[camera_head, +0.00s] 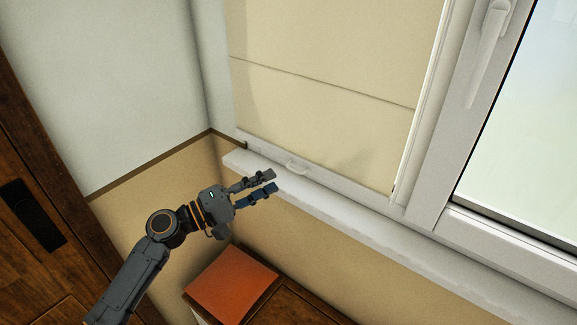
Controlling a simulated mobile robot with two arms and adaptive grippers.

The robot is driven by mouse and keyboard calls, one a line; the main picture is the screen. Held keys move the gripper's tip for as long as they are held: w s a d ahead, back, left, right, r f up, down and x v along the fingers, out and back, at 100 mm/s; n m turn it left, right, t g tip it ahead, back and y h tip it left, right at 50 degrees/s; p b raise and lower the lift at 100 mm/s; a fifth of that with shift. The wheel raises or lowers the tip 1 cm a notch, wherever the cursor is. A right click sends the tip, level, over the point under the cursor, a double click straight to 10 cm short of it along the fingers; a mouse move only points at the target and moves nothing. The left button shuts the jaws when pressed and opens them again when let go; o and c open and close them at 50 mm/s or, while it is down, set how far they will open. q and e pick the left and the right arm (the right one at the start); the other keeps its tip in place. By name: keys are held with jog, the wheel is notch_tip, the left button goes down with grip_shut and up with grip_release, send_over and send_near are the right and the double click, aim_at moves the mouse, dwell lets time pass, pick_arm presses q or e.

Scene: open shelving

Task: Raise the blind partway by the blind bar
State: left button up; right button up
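The cream blind (330,90) hangs over the left window pane, with a crease line across it, and reaches down almost to the sill. My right gripper is not in view.
The white window sill (350,212) juts out below the blind. An orange-red item (231,284) lies on dark wooden furniture (290,306) below my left gripper. A window handle (488,45) stands on the right frame. A dark wooden door (40,190) is at left.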

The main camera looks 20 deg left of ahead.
aim_at(293, 170)
pick_arm(q)
jog(key=p+x, duration=0.1)
jog(key=x, duration=0.5)
jog(key=shift+p, duration=0.4)
jog(key=shift+d, duration=0.1)
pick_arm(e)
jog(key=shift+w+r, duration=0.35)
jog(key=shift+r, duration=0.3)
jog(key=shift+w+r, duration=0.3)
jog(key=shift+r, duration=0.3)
pick_arm(q)
jog(key=shift+c, duration=0.2)
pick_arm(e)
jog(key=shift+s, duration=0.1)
pick_arm(q)
grip_shut()
